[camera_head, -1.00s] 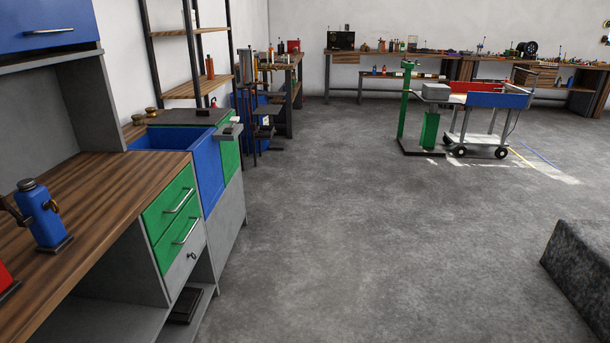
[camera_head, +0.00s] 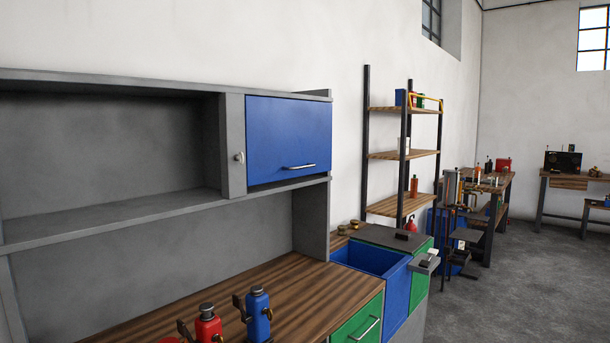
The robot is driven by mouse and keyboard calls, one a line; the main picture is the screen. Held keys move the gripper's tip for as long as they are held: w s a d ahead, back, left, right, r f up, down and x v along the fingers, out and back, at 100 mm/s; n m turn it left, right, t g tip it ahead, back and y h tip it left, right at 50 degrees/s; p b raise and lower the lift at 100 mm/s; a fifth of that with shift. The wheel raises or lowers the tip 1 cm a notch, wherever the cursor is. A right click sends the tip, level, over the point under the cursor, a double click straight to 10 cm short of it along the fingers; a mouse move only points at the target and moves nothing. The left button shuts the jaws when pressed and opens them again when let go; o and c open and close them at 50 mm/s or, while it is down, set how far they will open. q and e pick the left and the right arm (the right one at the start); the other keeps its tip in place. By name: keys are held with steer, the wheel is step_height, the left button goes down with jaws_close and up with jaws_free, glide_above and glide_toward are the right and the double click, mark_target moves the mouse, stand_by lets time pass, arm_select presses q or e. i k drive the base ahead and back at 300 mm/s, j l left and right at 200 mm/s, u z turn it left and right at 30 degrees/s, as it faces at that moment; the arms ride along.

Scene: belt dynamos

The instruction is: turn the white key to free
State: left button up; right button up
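A small whitish piece (camera_head: 239,157), which looks like the white key, is set in the grey upright panel (camera_head: 234,125) just left of the blue cabinet door (camera_head: 288,138). It is too small to read its exact turn or any marking. The blue door looks shut and has a silver bar handle (camera_head: 300,167) along its lower edge. Neither of my grippers is in view.
A wooden worktop (camera_head: 290,295) lies below the cabinet, with a blue bottle-like jack (camera_head: 258,315) and a red one (camera_head: 208,325) at its front. A blue bin (camera_head: 375,270) stands to the right. Open floor (camera_head: 510,285) lies at the far right.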

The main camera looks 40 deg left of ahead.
mark_target(239, 158)
steer(key=u, duration=1.6)
